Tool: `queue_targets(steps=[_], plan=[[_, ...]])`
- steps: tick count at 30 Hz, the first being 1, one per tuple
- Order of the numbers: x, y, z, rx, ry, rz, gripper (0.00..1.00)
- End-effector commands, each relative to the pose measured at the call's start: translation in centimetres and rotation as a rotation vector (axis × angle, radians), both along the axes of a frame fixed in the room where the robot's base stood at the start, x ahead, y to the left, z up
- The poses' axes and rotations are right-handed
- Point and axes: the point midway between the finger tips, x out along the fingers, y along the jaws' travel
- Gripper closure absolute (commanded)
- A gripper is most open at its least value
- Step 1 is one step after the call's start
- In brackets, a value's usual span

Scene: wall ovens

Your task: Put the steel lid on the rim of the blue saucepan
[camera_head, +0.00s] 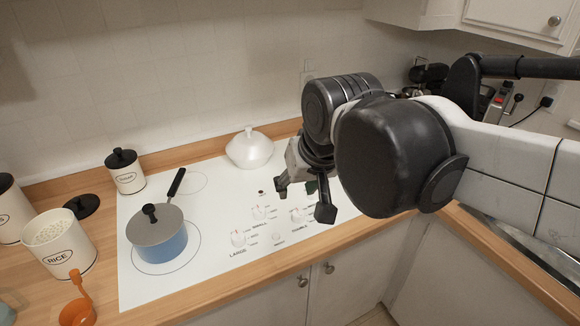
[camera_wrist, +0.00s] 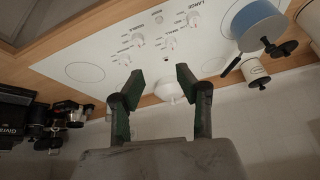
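The blue saucepan (camera_head: 170,249) stands on the front-left ring of the white cooktop, its dark handle pointing back and to the right. The steel lid (camera_head: 148,230), grey with a black knob, lies over the pan's top and looks about level on the rim. In the wrist view, which is upside down, the blue saucepan (camera_wrist: 257,17) is at the upper right, with the lid's black knob beside it. My gripper (camera_head: 303,198) is above the cooktop's right part, well to the right of the pan. In the wrist view its fingers (camera_wrist: 160,88) are apart with nothing between them.
A white lidded dish (camera_head: 249,152) stands at the cooktop's back. A rice canister (camera_head: 61,243), a smaller canister (camera_head: 126,174), a loose black lid (camera_head: 82,206) and an orange scoop (camera_head: 77,311) lie left. The cooktop's middle is clear.

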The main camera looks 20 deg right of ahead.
Motion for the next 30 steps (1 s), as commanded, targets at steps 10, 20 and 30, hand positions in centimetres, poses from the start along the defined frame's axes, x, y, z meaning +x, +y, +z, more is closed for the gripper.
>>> queue_targets(steps=[10, 20, 30], plan=[[-5.8, -4.4, -4.0, -0.051, -0.118, -0.010, 0.66], [-6.4, -4.9, -4.5, -0.061, -0.134, -0.009, 0.66], [-6.4, -4.8, -6.8, -0.060, -0.133, -0.010, 0.66]])
